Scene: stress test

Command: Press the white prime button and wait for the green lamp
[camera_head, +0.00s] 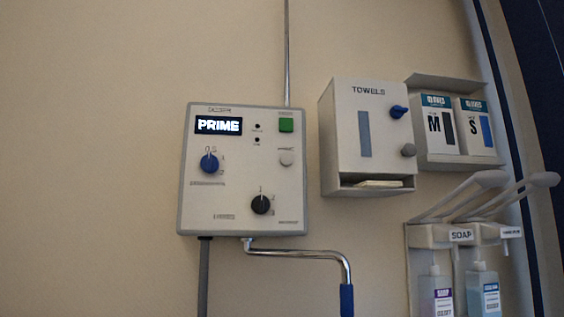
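The grey wall-mounted control box (245,185) hangs left of centre. Its lit display (219,125) reads "PRIME". Two small round dark spots, which look like unlit lamps (257,126), sit between the display and the buttons; neither shows green. A blue knob (209,163) and a black knob (261,204) are on the panel's left and lower middle. My gripper is not in view, and nothing touches the white button.
A towel dispenser (343,150) with a blue and a grey knob hangs close to the right. Glove boxes (436,130) and soap dispensers (430,237) with long levers are farther right. A bent metal spout (300,253) runs below the box. The wall at left is clear.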

